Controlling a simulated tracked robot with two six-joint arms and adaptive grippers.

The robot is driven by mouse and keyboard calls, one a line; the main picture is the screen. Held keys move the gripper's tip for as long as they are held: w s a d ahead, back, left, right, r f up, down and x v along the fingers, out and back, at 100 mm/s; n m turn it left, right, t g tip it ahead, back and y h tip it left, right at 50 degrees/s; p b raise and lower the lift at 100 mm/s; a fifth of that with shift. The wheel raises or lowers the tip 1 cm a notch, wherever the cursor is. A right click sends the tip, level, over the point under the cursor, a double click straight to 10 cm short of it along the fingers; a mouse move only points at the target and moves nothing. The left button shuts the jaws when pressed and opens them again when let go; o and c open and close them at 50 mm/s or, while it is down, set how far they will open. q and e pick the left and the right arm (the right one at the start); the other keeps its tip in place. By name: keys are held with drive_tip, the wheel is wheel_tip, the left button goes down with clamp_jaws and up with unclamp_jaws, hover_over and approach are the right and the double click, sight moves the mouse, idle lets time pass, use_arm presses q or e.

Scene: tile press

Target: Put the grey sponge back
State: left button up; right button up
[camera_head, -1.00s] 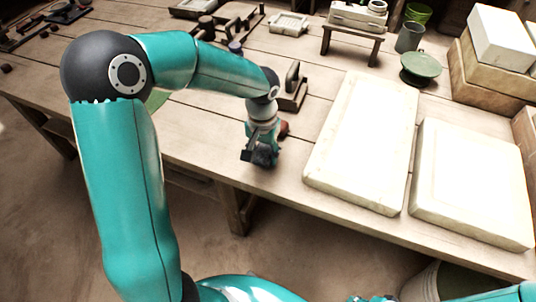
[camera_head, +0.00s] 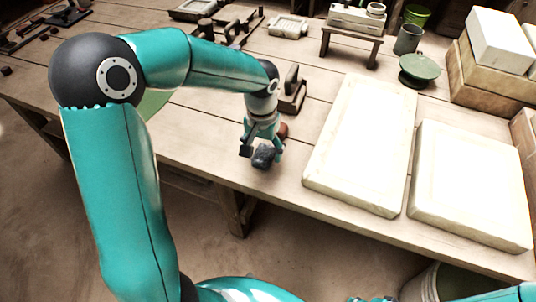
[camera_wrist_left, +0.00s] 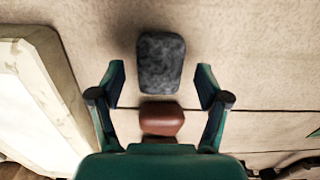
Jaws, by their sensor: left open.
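The grey sponge (camera_head: 263,156) is a dark grey rounded block on the wooden table near its front edge. It also shows in the left wrist view (camera_wrist_left: 160,62), just beyond and between the fingertips. My left gripper (camera_head: 261,151) is open above the sponge, its fingers spread to either side and apart from it. In the left wrist view the open fingers (camera_wrist_left: 160,85) show clear table on both sides of the sponge. My right gripper cannot be made out; only a bit of teal arm shows at the bottom right.
A reddish-brown block (camera_wrist_left: 162,118) lies close to the sponge. Two pale plaster slabs (camera_head: 362,140) (camera_head: 474,185) lie to the right. A wooden block with an upright handle (camera_head: 291,92) stands behind the gripper. A green bowl (camera_head: 419,69) and a small bench (camera_head: 350,46) stand farther back.

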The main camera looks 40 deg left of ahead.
sight(262, 154)
use_arm(q)
wheel_tip(262, 154, up, 10)
drive_tip(key=p, duration=0.1)
drive_tip(key=shift+f, duration=0.15)
drive_tip(key=shift+s, duration=0.1)
idle(0.4)
